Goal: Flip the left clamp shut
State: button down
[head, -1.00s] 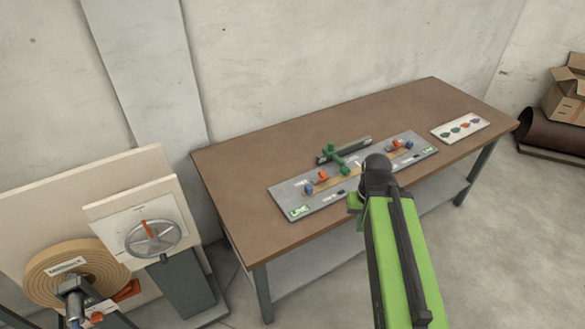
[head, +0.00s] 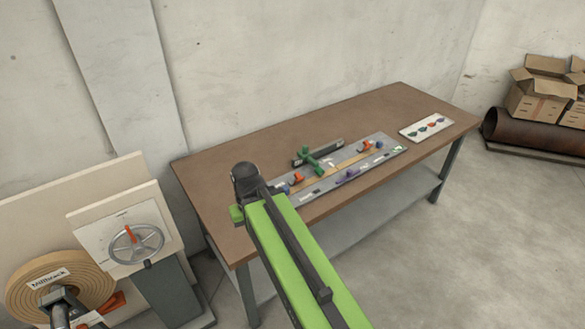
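The left clamp (head: 297,179) is a small orange piece with a blue part beside it, near the left end of a grey plate (head: 391,151) on the brown table. It is too small to tell whether it stands open or shut. My green and black arm rises from the bottom of the view, and its dark joint is just left of the clamp. The arm covers the plate's left end. My gripper is not visible; the arm hides what lies beyond that joint.
A green cross-shaped handle (head: 317,162) with a dark bar lies at the plate's back edge. A similar orange right clamp (head: 366,146) and a purple piece (head: 347,176) are on the plate. A white card (head: 426,128) lies at right. The handwheel panel (head: 118,241) stands left of the table.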

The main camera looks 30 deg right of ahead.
aim_at(299, 178)
jog(key=z, duration=0.05)
jog(key=i, duration=1)
jog(key=u, duration=0.05)
